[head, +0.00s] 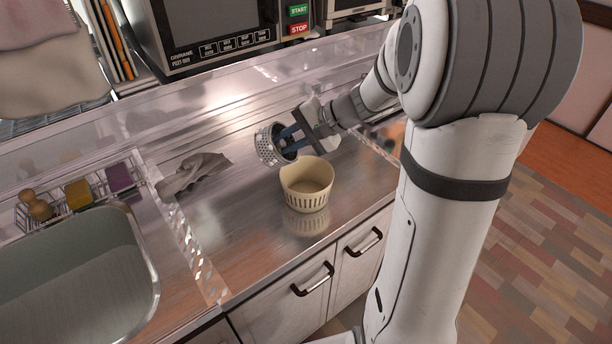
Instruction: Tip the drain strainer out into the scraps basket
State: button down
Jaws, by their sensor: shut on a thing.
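The drain strainer (267,147) is a round metal cup with a perforated wall. My gripper (287,141) is shut on it and holds it above the counter, tilted on its side. The scraps basket (307,198) is a cream tub with slots low in its wall. It stands upright on the steel counter, just below and to the right of the strainer. The part of the basket's inside that shows looks empty. I cannot see into the strainer well enough to tell what it holds.
A grey cloth (194,173) lies crumpled on the counter to the left. A sink (80,265) and a wire rack (60,214) with a brush and sponges are at far left. A microwave (215,35) stands behind. The counter right of the basket is mostly clear.

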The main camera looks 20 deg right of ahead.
aim_at(285, 145)
jog(key=shift+s+d+t+y+b, duration=0.15)
jog(key=shift+d+t+y+b, duration=0.2)
jog(key=shift+y+b, duration=0.5)
jog(key=shift+s+d+f+t+y+b, duration=0.1)
jog(key=shift+d+f+t+y+b, duration=0.2)
jog(key=shift+b, duration=0.5)
jog(key=shift+s+d+f+t+y+b, duration=0.1)
jog(key=shift+f+y+b, duration=0.25)
jog(key=shift+b, duration=0.45)
jog(key=shift+s+d+t+y+b, duration=0.15)
jog(key=shift+d+t+y+b, duration=0.05)
jog(key=shift+d+y+b, duration=0.2)
jog(key=shift+s+d+t+y+b, duration=0.15)
jog(key=shift+d+y+b, duration=0.1)
jog(key=shift+d+y, duration=0.2)
jog(key=shift+s+d+t+y+b, duration=0.15)
jog(key=shift+d+t+y+b, duration=0.15)
jog(key=shift+y+b, duration=0.8)
jog(key=shift+s+d+r+t+y+b, duration=0.15)
jog(key=shift+d+r+t+y+b, duration=0.2)
jog(key=shift+r+y+b, duration=0.4)
jog(key=shift+s+d+r+t+y+b, duration=0.15)
jog(key=shift+d+r+t+y+b, duration=0.25)
jog(key=shift+b, duration=0.5)
dwell(0.6)
